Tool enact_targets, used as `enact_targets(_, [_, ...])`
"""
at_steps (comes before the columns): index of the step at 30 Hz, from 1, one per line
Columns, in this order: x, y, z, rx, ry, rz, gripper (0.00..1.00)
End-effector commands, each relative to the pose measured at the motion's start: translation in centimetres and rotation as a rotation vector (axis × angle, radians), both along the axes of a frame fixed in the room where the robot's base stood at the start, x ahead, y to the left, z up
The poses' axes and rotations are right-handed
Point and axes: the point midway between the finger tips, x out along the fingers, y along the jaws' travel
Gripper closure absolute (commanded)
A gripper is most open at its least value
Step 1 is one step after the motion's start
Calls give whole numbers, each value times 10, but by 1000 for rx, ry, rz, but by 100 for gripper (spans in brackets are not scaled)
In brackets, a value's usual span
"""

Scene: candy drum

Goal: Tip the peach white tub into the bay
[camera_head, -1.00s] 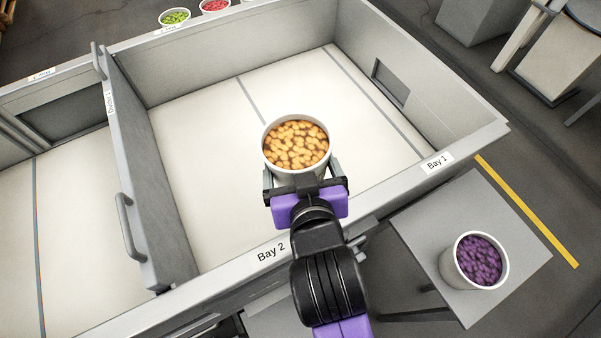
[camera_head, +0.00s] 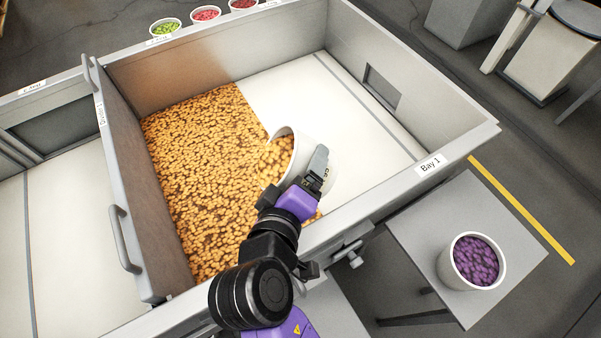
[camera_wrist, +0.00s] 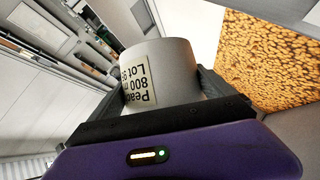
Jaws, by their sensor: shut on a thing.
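The peach white tub (camera_head: 318,165) is tilted over on its side toward the left, above the bay, with orange-yellow candy showing in its mouth. My gripper (camera_head: 318,172) is shut on the tub. In the wrist view the tub (camera_wrist: 168,65) sits between the fingers, with a label reading "Peach" and a lot number partly visible. A layer of orange-yellow candy (camera_head: 205,170) covers the left part of the bay floor up to about the dividing line. The right part of the bay floor (camera_head: 350,120) is bare white.
A tub of purple candy (camera_head: 474,262) stands on a grey side table (camera_head: 420,225) at the right. Green (camera_head: 165,27), pink (camera_head: 206,15) and dark red (camera_head: 243,5) tubs stand behind the far wall. A divider with a handle (camera_head: 125,250) bounds the bay on the left.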

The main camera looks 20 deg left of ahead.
Motion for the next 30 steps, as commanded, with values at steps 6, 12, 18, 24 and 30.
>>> enact_targets(6, [-4,11,-3,-298,-106,3,80])
enact_targets(12, [-8,26,-11,-571,-203,2,80])
enact_targets(18, [-13,39,0,-772,-275,-1,80])
enact_targets(24, [-16,45,1,-859,-304,0,80])
enact_targets(30, [-16,46,1,-868,-308,0,80])
